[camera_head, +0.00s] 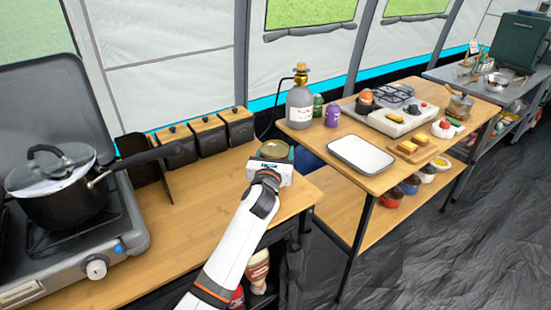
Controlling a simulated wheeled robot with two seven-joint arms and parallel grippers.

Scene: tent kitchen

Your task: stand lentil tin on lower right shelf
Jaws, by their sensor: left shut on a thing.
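My left gripper (271,168) is at the right end of the wooden counter (215,210), shut on a tin (271,149). The tin shows a round gold top and a bit of green side; the gripper hides most of it, and I cannot read its label. I cannot tell whether it touches the counter. A lower wooden shelf (345,218) runs under the right-hand table, with bare room at its left and several bowls further right. Another dark shelf under the counter holds a bottle (258,265), partly behind my arm. My right gripper is out of view.
A lidded pot (58,185) stands on the stove (105,240) at left. Several black canisters (207,133) line the counter's back. The right table carries a white tray (361,154), a gas cylinder (299,103) and a burner (397,112). A table leg (357,240) stands before the lower shelf.

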